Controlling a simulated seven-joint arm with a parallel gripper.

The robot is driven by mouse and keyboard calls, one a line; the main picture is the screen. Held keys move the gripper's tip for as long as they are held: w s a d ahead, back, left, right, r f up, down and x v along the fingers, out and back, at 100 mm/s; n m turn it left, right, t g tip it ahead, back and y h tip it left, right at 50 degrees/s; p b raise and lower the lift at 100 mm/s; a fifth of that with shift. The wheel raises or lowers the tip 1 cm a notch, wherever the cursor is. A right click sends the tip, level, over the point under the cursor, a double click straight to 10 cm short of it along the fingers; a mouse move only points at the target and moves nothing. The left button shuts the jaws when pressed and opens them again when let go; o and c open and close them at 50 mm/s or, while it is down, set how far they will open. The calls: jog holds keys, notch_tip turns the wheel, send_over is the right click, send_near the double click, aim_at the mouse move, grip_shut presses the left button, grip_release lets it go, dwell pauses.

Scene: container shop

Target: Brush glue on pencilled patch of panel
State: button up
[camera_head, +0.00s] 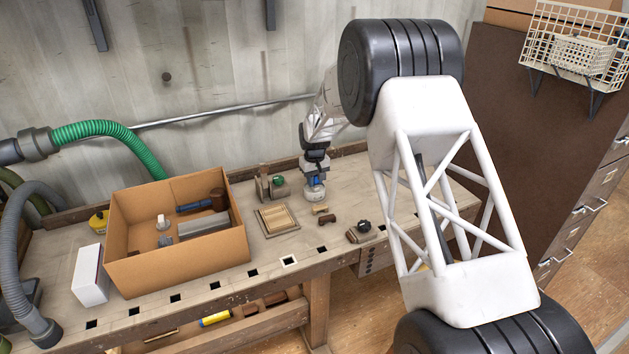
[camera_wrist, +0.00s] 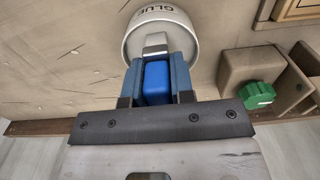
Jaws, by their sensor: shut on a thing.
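My gripper (camera_head: 314,178) is shut on a blue-handled brush (camera_wrist: 157,80). The brush's pale metal band (camera_wrist: 154,42) points at the glue pot (camera_wrist: 190,35), a light grey round pot lettered GLUE. The pot also shows in the head view (camera_head: 315,193), right below my gripper on the bench. The bristles are hidden, and I cannot tell whether they are in the pot or above it. A framed wooden panel (camera_head: 278,219) lies flat on the bench left of the pot; its corner shows in the wrist view (camera_wrist: 298,8). No pencilled patch can be made out.
A brown block with a green knob (camera_head: 277,182) stands left of the pot. A cardboard box (camera_head: 175,268) with tools and a white carton (camera_head: 90,275) fill the bench's left. Small brown pieces (camera_head: 327,219) and a dark-knobbed item (camera_head: 364,227) lie near the front edge.

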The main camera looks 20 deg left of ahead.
jog(key=shift+f, duration=0.15)
jog(key=shift+r, duration=3.6)
jog(key=w+d+f+m, duration=0.1)
jog(key=w+d+m, duration=0.1)
jog(key=d, duration=0.7)
jog(key=w+d+f+m, duration=0.2)
jog(key=d, duration=0.7)
jog(key=w+d+f+m, duration=0.1)
jog(key=w+d+m, duration=0.1)
jog(key=d, duration=0.8)
jog(key=shift+w+f, duration=0.15)
jog(key=shift+w, duration=0.35)
jog(key=d+f+m, duration=0.2)
jog(key=d+m, duration=0.1)
jog(key=d, duration=0.9)
jog(key=s+d+f+m, duration=0.1)
jog(key=d+m, duration=0.2)
jog(key=d, duration=1)
jog(key=shift+s+f, duration=0.3)
jog(key=shift+f, duration=0.1)
jog(key=shift+a, duration=0.1)
